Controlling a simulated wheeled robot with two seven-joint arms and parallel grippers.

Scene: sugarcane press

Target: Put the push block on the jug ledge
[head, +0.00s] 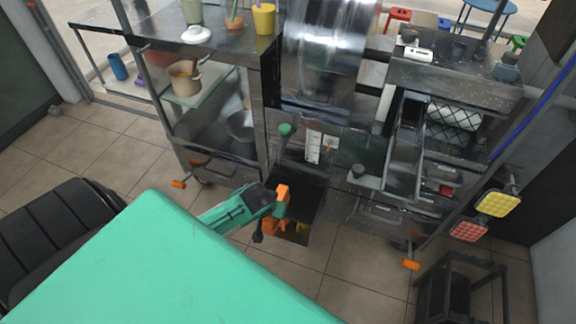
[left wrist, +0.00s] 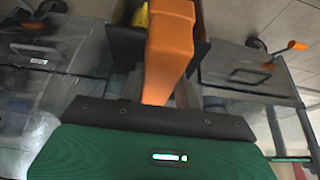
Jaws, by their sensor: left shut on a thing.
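My left gripper (head: 272,208) comes in from the left in front of the press cart and is shut on an orange block, which I take to be the push block (head: 282,192). In the left wrist view the orange block (left wrist: 170,45) rises between the fingers, wider at its far end. More orange shows just below the gripper in the head view; I cannot tell whether it is the same piece. A dark recess (head: 306,196), possibly the jug ledge, lies right behind and beside the gripper. The block's contact with it cannot be told. My right gripper is out of view.
The steel cart (head: 225,150) holds a pot (head: 184,78) on a glass shelf, with a yellow cup (head: 264,18) on top. A black stool (head: 462,285) stands at lower right. Yellow (head: 498,204) and red (head: 469,231) pads hang at right. Tiled floor is open in front.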

